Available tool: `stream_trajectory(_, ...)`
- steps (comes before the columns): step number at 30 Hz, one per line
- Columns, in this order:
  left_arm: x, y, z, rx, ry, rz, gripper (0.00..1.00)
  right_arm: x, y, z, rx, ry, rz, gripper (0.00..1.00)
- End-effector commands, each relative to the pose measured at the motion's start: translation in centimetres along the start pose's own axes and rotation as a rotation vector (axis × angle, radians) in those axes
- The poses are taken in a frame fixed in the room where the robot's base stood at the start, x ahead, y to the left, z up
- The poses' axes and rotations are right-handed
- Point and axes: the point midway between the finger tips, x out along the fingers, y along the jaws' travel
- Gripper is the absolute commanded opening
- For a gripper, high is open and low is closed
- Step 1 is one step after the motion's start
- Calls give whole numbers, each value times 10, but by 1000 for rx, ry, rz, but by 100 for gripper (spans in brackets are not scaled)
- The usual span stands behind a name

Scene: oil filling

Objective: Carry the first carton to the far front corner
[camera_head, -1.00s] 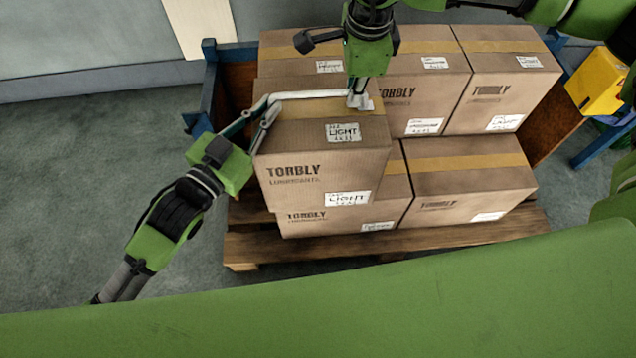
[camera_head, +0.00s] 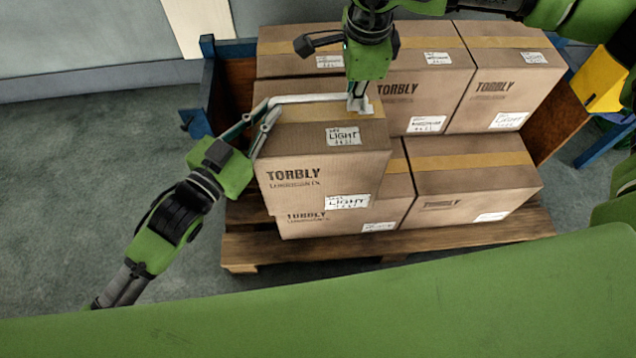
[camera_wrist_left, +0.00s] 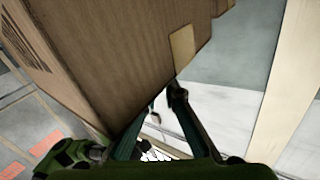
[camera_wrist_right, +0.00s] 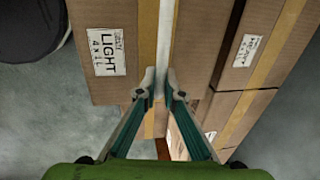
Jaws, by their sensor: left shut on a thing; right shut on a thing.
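The front left top carton (camera_head: 320,165), brown with TORBLY print and LIGHT labels, is held by both grippers. My left gripper (camera_head: 264,118) is shut on its left side; in the left wrist view, the fingers (camera_wrist_left: 155,105) are at the carton wall by a tape end. My right gripper (camera_head: 360,100) is above its top, shut at the right end of a pale strip (camera_head: 310,98). In the right wrist view the fingertips (camera_wrist_right: 158,78) close around that strip. The carton overlaps a lower carton (camera_head: 330,222) in view; I cannot tell whether they touch.
More cartons stand behind (camera_head: 500,85) and at the lower right (camera_head: 470,180) on a wooden pallet (camera_head: 420,248). A blue post (camera_head: 208,75) stands at the left and a yellow object (camera_head: 600,80) at the right. Grey floor (camera_head: 60,170) is clear at the left.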

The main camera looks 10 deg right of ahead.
Motion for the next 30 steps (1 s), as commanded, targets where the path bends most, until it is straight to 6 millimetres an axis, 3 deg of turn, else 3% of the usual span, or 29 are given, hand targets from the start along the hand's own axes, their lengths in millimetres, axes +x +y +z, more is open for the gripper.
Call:
stream_trajectory(1, 1, -1, -6, 3, 21, -2, 0, 0, -2, 1, -1, -4, -9, 0)
stream_trajectory(15, 1, 2, 14, 3, 21, -2, 0, 20, 2, 1, -1, -4, -9, 0)
stream_trajectory(16, 0, 3, 24, 0, -1, -1, 13, 23, 5, 0, -2, 1, 0, 13)
stream_trajectory(18, 0, 3, 23, 0, -2, -1, 25, 22, 5, 0, -2, 1, 1, 25)
stream_trajectory(30, -5, 3, 23, 0, -1, -1, 25, 22, 4, 0, 0, 0, 0, 25)
